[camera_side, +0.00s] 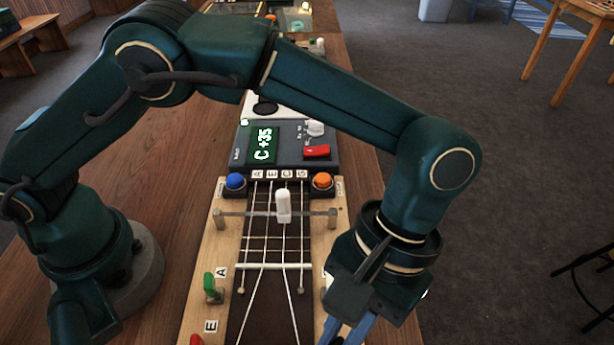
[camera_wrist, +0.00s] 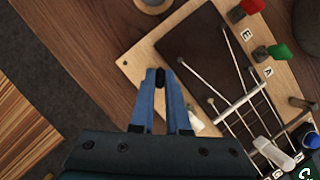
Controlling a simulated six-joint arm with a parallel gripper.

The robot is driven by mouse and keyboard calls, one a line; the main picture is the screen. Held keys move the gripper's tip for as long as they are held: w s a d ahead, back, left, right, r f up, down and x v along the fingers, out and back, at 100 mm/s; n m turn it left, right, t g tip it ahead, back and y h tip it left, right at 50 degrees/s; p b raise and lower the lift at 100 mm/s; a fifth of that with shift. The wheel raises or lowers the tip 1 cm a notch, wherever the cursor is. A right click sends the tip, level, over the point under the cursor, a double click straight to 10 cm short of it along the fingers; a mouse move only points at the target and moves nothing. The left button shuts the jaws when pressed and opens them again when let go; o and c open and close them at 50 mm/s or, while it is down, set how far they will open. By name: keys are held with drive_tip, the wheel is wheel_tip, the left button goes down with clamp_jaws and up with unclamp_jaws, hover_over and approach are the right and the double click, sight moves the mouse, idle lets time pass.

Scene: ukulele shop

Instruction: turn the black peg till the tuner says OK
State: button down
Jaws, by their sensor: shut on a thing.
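The black peg (camera_wrist: 160,78) shows between the blue fingertips of my gripper (camera_wrist: 161,80) in the wrist view. My gripper is shut on it at the edge of the light wood board (camera_wrist: 137,62). In the side view my gripper (camera_side: 345,334) is at the lower edge, right of the strings, and the peg is hidden there. The tuner (camera_side: 263,143) has a green screen reading "C +35". A white peg (camera_wrist: 195,121) stands close beside my right finger in the wrist view.
A green peg (camera_side: 211,287) and a red peg (camera_side: 196,340) sit on the board's left side. A white lever (camera_side: 283,206) stands on a crossbar over the strings. A blue button (camera_side: 235,181) and an orange button (camera_side: 322,181) flank the string labels. A red switch (camera_side: 316,151) is on the tuner.

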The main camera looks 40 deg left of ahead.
sight(338, 343)
drive_tip(key=c, duration=0.9)
unclamp_jaws()
drive_tip(key=shift+v, duration=2.55)
